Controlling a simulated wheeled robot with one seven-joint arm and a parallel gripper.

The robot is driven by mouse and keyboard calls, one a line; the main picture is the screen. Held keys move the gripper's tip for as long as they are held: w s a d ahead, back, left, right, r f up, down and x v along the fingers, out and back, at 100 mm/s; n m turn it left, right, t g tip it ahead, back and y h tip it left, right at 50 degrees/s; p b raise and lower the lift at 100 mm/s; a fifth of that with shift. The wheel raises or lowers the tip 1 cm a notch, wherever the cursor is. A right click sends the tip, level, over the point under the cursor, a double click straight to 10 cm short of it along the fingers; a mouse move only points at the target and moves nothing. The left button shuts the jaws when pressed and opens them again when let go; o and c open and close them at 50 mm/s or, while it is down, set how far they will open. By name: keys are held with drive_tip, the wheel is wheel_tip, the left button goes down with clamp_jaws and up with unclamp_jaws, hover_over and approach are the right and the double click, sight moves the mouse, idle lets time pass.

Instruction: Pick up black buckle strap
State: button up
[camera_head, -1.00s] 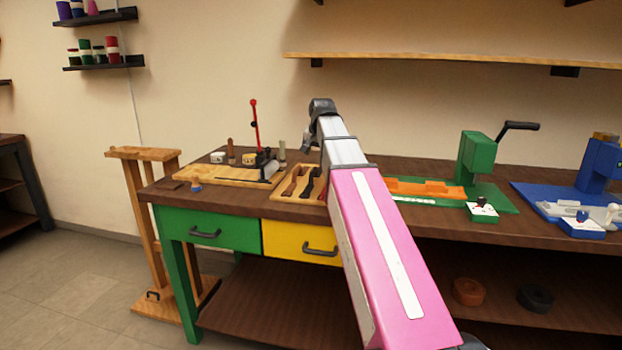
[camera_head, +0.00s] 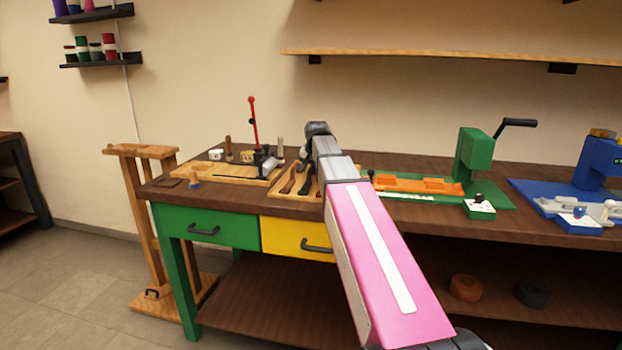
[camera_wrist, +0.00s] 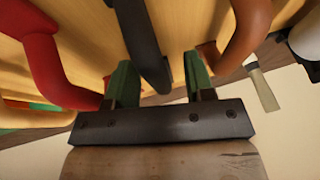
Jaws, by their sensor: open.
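A black buckle strap (camera_wrist: 142,42) runs down from the top of the wrist view, its end lying between the green fingers of my gripper (camera_wrist: 160,80). The fingers are open and apart, one on each side of it; I see no grip on it. In the head view a black strap (camera_head: 305,180) lies in the wooden tray (camera_head: 297,197) on the bench, beside a brown strap (camera_head: 289,181). My arm covers the tray's right part, and the fingers are not clear there.
In the wrist view a red strap (camera_wrist: 45,65) is left of the fingers and a brown strap (camera_wrist: 248,35) right. A wooden board (camera_head: 222,173) with tools stands left of the tray. A green press (camera_head: 474,155) stands to the right.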

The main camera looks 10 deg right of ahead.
clamp_jaws()
idle(0.3)
